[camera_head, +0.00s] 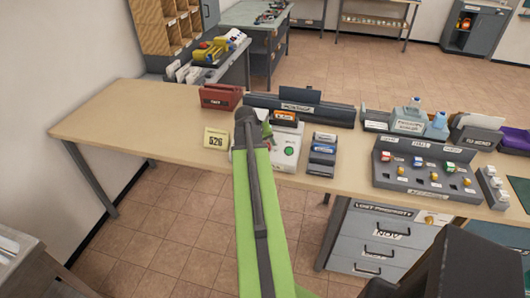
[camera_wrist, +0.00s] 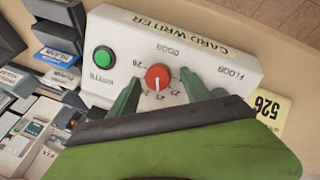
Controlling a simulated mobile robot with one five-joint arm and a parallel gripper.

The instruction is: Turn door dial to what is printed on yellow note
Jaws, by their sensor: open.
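The yellow note (camera_head: 215,139) stands on the table left of the white card writer (camera_head: 288,152). In the wrist view the note (camera_wrist: 270,106) appears upside down and reads 526. The card writer (camera_wrist: 205,47) has a red door dial (camera_wrist: 158,77) with numbers around it, a green button (camera_wrist: 104,60), and a FLOOR label at right. My gripper (camera_wrist: 161,77) is open, with one green finger on each side of the red dial and gaps visible. Whether the fingers reach down to dial height is unclear. In the head view my arm hides part of the card writer.
A red box (camera_head: 221,97) and a long dark holder (camera_head: 300,108) stand behind the card writer. A dark card rack (camera_head: 322,155) is close on its right, and a grey panel with several coloured cards (camera_head: 430,168) is farther right. The table's left part is clear.

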